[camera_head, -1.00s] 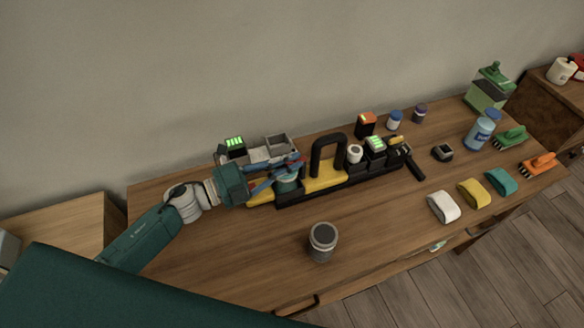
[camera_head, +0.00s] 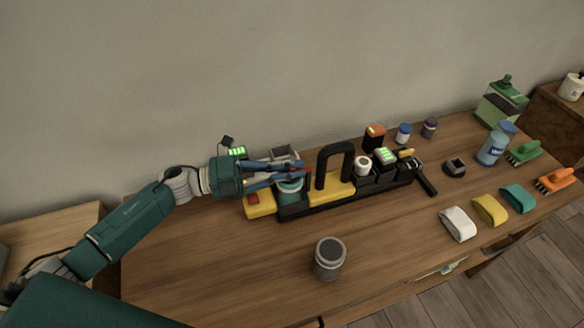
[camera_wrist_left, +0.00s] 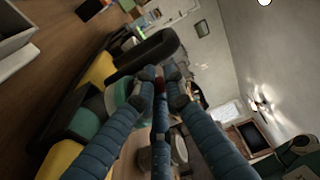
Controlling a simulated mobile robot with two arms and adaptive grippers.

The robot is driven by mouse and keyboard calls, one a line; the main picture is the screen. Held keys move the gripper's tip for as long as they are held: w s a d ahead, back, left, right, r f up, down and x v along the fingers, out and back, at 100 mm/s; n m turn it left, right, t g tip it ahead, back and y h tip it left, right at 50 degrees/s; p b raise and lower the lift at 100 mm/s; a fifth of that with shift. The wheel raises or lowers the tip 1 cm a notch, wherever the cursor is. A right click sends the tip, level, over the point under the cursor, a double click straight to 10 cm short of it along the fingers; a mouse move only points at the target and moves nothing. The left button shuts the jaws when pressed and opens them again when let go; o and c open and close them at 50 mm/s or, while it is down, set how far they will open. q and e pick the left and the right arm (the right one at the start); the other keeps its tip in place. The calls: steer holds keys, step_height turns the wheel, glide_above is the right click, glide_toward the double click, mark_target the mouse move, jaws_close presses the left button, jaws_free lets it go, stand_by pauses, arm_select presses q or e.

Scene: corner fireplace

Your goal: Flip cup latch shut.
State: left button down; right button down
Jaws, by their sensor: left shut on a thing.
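A black and yellow tool caddy (camera_head: 345,203) with a black arched handle stands on the wooden table. A teal cup (camera_head: 291,188) sits near its left end, partly under my left fingers. My left gripper (camera_head: 303,171) reaches over the cup from the left, and its blue fingers are closed at a small red piece beside the cup, apparently the cup latch. My right gripper is out of view.
A grey canister (camera_head: 329,260) stands in front of the caddy. White, yellow and teal rolled cloths (camera_head: 489,209), brushes (camera_head: 553,180) and a blue bottle (camera_head: 496,145) are at the right. Grey bins (camera_head: 285,153) stand behind the caddy. The table's front left is clear.

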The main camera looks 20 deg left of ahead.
arm_select(q)
steer(key=c, duration=1.8)
jaws_free()
steer(key=shift+s+d, duration=0.1)
steer(key=v, duration=1.2)
